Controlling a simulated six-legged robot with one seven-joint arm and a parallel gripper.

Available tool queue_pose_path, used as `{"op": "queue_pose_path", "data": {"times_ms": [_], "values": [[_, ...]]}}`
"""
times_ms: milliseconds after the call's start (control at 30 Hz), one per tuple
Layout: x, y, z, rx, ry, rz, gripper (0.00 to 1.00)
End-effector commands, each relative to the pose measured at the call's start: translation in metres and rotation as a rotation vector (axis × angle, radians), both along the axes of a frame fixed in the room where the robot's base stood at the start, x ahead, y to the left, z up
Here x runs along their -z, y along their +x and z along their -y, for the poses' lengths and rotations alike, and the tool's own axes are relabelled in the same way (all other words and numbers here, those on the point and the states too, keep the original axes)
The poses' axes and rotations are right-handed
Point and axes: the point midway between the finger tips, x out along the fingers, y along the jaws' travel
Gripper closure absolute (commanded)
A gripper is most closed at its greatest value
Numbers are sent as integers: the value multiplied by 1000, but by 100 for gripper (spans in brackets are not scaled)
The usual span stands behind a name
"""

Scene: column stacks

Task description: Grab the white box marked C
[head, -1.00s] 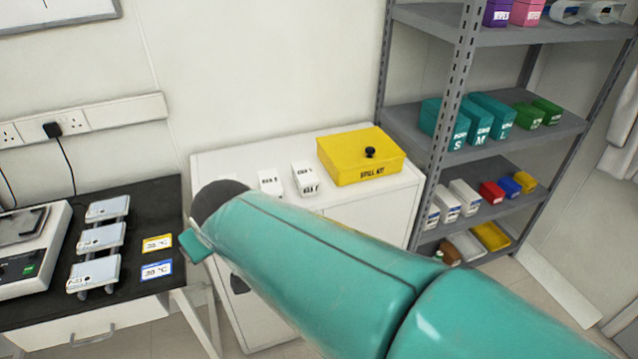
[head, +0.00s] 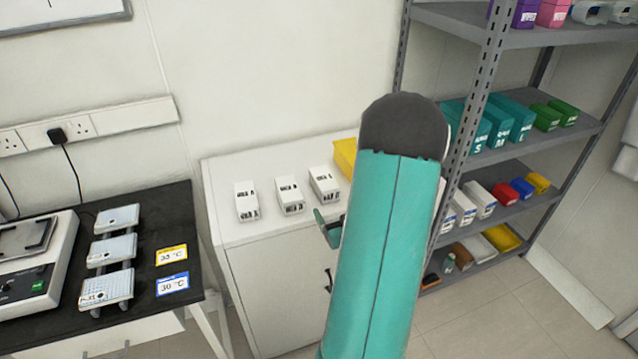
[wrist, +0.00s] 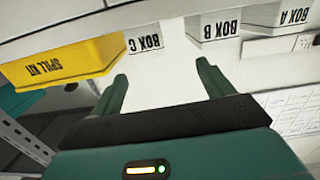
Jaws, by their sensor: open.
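The white box marked C (wrist: 147,41) shows in the wrist view, where the picture is upside down, between the yellow spill kit and box B (wrist: 214,27). Box A (wrist: 284,18) is farther right. In the head view, the white box nearest the spill kit is box C (head: 324,184), rightmost of three on the white cabinet; its letter is not readable there. My gripper (wrist: 162,74) is open and empty, its fingers pointing toward the boxes and apart from box C. In the head view my gripper (head: 330,230) shows in part at the cabinet's front edge, mostly behind my arm.
The yellow spill kit (head: 345,155) stands right of box C, mostly hidden by my arm. A metal shelf (head: 540,134) with coloured boxes rises at the right. A black bench (head: 150,215) with instruments is at the left. The cabinet top behind the boxes is clear.

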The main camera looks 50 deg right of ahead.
Motion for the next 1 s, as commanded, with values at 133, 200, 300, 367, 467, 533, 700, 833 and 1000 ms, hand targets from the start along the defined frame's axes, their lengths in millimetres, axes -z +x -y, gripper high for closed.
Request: {"op": "queue_pose_path", "data": {"times_ms": [133, 200, 300, 367, 467, 533, 700, 833, 1000], "values": [[7, -18, 6, 19, -2, 67, 20], [7, -16, 8, 20, -5, 77, 20], [7, -3, 15, 17, -8, 81, 20], [6, 8, 21, 18, -8, 80, 20], [6, 26, 32, 18, -8, 80, 20], [6, 38, 38, 17, -7, 79, 20], [6, 56, 49, 19, -7, 79, 20], [6, 63, 55, 19, -6, 80, 20], [4, 84, 71, 19, -7, 81, 20]]}}
